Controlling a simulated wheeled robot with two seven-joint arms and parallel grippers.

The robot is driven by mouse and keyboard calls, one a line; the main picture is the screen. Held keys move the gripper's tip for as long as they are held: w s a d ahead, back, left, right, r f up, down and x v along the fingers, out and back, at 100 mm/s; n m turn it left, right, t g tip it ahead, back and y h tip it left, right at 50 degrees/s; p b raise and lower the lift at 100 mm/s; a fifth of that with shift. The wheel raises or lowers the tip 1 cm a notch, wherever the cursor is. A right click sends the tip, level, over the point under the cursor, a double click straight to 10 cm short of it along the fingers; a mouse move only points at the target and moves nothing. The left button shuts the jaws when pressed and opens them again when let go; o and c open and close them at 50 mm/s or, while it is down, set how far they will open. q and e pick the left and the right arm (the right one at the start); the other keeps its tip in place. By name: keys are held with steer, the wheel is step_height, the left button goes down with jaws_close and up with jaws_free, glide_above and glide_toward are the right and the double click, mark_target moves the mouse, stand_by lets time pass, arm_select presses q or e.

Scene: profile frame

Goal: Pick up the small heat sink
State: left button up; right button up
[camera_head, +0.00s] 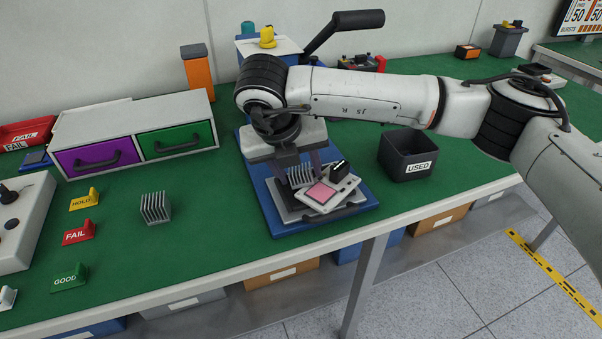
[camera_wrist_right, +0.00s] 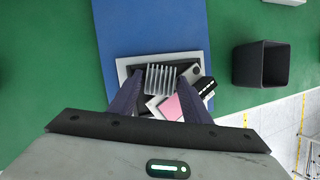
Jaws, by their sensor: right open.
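A finned grey heat sink (camera_head: 300,176) sits on the grey fixture plate (camera_head: 287,214) on a blue mat (camera_head: 262,192); it also shows in the wrist view (camera_wrist_right: 160,78). My right gripper (camera_head: 299,166) is open above it, pointing down, with a finger on either side of the fins. In the wrist view the right gripper's fingertips (camera_wrist_right: 160,84) flank the heat sink; I cannot tell whether they touch it. Another finned heat sink (camera_head: 155,207) stands on the green table at the left. My left gripper is not in view.
A pale part with a pink pad (camera_head: 321,193) and a black block lies tilted beside the heat sink. A black USED bin (camera_head: 407,155) stands to the right. Purple and green drawers (camera_head: 176,139), label stands (camera_head: 78,233) and an orange box (camera_head: 197,70) stand left and behind.

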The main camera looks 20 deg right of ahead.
mark_target(299, 171)
steer(key=c, duration=0.9)
step_height(299, 171, up, 10)
steer(key=shift+r, duration=0.1)
steer(key=shift+c, duration=0.2)
